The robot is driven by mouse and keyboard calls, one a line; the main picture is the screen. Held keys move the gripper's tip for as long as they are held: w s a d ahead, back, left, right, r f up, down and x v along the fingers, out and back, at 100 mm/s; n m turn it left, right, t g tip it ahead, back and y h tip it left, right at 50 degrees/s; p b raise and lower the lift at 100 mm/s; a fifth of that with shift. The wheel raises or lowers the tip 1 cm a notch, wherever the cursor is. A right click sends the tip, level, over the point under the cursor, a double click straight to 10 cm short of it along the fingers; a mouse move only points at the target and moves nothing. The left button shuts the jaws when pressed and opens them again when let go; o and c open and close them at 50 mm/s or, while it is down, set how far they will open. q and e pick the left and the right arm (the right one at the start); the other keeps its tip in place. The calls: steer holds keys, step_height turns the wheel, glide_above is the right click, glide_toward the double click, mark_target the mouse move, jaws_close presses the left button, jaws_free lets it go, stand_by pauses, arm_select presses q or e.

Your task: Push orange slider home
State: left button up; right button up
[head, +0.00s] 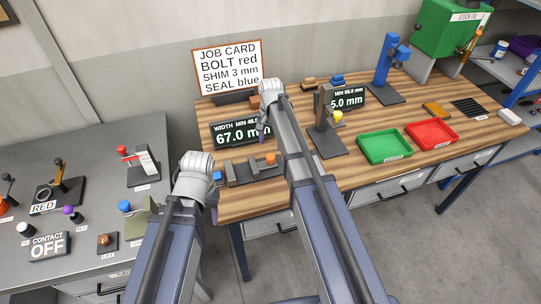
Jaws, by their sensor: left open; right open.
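A small orange block or knob (270,159) sits at the right end of a dark grey slide fixture (243,174) on the wooden bench; I take it as the orange slider. A blue knob (217,176) sits at the fixture's left end, beside my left gripper (211,190). My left gripper is open, at the bench's left edge, left of the fixture. My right gripper (264,127) is open, above and behind the orange slider, apart from it in the picture. Both grippers show mostly their backs, and the fingertips are partly hidden.
A display (240,133) reading 67.0 mm stands behind the fixture. A gauge stand (326,140) is right of my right forearm. Green (384,160) and red (460,142) trays lie further right. A grey control desk (90,170) with levers is at left.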

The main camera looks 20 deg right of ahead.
mark_target(270, 156)
step_height(270, 156, down, 7)
steer(key=b, duration=0.6)
jaws_close()
stand_by(0.4)
stand_by(0.9)
